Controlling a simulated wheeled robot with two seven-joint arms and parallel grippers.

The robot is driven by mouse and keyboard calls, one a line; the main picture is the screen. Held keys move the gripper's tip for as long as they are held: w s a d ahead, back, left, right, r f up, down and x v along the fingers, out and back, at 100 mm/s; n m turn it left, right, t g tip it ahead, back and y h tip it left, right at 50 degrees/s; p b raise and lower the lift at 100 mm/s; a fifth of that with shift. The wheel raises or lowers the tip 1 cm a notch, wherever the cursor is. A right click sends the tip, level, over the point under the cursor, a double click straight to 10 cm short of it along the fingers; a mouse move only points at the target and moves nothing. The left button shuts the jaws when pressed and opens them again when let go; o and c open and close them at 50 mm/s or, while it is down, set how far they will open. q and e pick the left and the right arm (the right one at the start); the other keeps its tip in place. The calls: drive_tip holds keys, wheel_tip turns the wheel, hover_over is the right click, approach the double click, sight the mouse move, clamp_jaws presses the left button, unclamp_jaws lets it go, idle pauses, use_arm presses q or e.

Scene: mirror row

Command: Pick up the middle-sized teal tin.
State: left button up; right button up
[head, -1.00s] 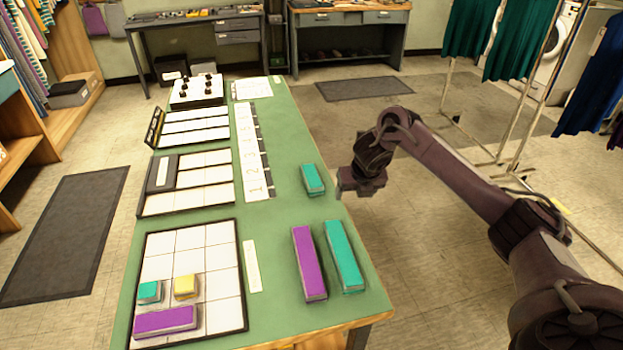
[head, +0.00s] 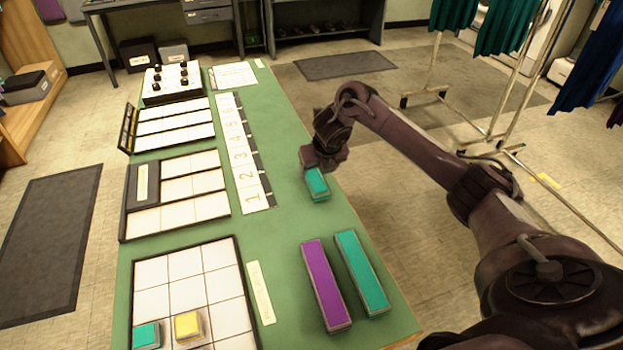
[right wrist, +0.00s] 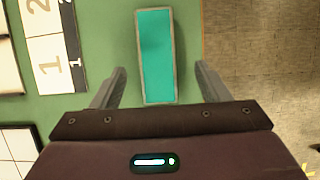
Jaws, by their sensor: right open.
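The middle-sized teal tin (head: 317,184) lies on the green table near its right edge. It is shorter than the long teal tin (head: 361,272) and longer than the small teal tin (head: 146,335). My right gripper (head: 312,165) is over the far end of the middle-sized tin in the head view and hides part of it. In the right wrist view the gripper (right wrist: 161,88) is open, with one finger on each side of the tin's near end (right wrist: 155,55), apart from it. I cannot tell its height above the tin. My left gripper is not in view.
A long purple tin (head: 326,285) lies beside the long teal one. A yellow tin (head: 188,325) sits in the near grid tray (head: 237,265). A numbered strip (head: 241,165) lies left of the middle-sized tin. The green table (head: 285,225) around that tin is clear.

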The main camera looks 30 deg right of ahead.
sight(314, 178)
drive_tip(key=shift+x, duration=1.1)
drive_tip(key=x, duration=0.2)
drive_tip(key=shift+w+a+f, duration=0.15)
drive_tip(key=shift+a+f, duration=0.05)
drive_tip(key=shift+f, duration=0.15)
drive_tip(key=shift+w+f, duration=0.1)
drive_tip(key=shift+f, duration=0.1)
drive_tip(key=c, duration=1.1)
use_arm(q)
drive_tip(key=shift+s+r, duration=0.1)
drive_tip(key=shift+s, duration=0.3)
use_arm(e)
drive_tip(key=shift+r, duration=0.15)
